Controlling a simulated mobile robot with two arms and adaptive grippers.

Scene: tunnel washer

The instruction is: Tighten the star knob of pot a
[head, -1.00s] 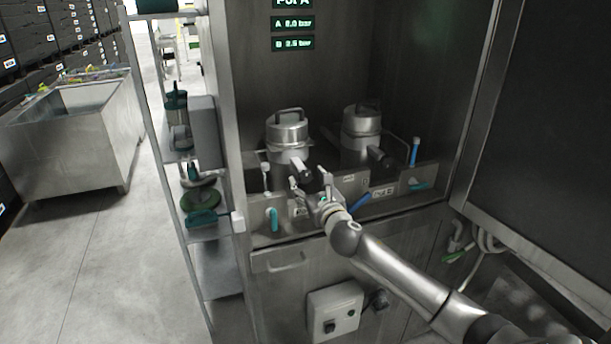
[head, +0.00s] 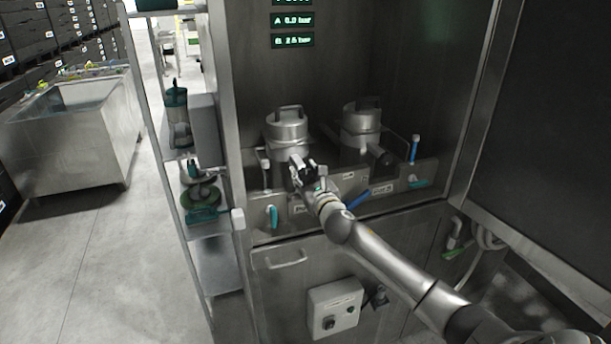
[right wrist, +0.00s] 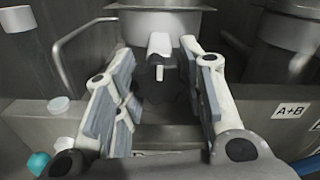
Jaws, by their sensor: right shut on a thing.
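Pot a (head: 287,126) is the left of two steel pots with handled lids, standing in the washer recess. Its black star knob (right wrist: 158,80) sticks out at the front, and in the right wrist view it lies between my finger pads. My right gripper (head: 304,171) is at the front of this pot, shut on the knob, one finger on each side. In the head view the gripper covers most of the knob. My left gripper is not in view.
The second pot (head: 361,125), with its own black knob (head: 380,158), stands close on the right. A teal lever (head: 272,216) and a blue lever (head: 357,198) are on the front panel. A shelf rack (head: 212,232) stands left.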

